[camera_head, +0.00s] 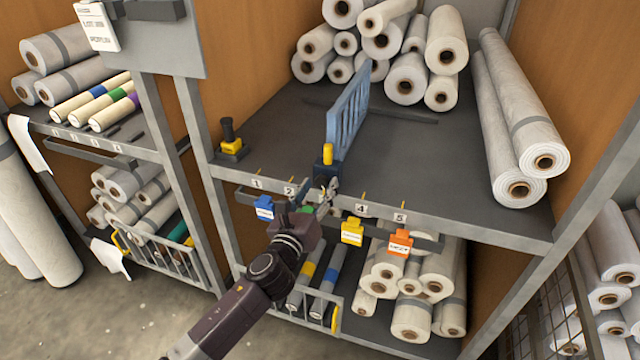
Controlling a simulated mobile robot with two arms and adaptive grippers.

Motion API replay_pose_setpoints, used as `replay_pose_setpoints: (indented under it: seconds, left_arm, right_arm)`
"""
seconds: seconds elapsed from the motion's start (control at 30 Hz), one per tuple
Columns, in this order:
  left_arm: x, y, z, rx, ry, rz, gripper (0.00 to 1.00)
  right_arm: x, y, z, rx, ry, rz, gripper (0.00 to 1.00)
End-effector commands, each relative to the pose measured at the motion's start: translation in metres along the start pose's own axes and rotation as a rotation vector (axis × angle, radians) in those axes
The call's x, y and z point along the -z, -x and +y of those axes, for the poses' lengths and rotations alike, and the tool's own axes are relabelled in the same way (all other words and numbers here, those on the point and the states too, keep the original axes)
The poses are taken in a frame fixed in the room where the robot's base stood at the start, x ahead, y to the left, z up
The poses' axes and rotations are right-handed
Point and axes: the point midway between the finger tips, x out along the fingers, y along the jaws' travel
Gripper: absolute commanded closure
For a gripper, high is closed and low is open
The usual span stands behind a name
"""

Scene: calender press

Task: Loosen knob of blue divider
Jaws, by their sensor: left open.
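The blue divider (350,108) stands upright on the dark shelf, near slot labels 2 and 4. Its yellow knob (327,153) sits on a dark base block at the divider's front end, near the shelf's front edge. My left gripper (331,187) is open just below and in front of the knob. It looks apart from the knob, though the exact gap is hard to judge. The arm and gripper hide the label between 2 and 4. My right gripper is not in view.
White rolls (405,78) are stacked behind the divider, and long rolls (520,130) lean at the right. A black-and-yellow fixture (231,140) stands at the shelf's left. Blue (264,208), yellow (352,232) and orange (400,243) tags hang along the front edge.

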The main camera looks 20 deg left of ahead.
Motion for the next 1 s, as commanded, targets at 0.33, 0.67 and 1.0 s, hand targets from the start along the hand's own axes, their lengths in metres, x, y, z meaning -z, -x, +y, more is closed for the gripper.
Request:
replay_pose_setpoints:
  seconds: [0.33,0.67,1.0]
  left_arm:
    - [0.0003,-0.0126,-0.0001,0.0,0.002,0.001,0.56]
    - [0.0005,-0.0122,-0.0001,0.0,0.002,0.001,0.81]
    - [0.0006,-0.0121,0.0,0.0,0.012,0.001,0.98]
  right_arm:
    - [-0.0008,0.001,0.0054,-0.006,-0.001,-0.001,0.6]
    - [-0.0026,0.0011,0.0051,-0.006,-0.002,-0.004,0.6]
    - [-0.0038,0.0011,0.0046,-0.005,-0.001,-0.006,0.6]
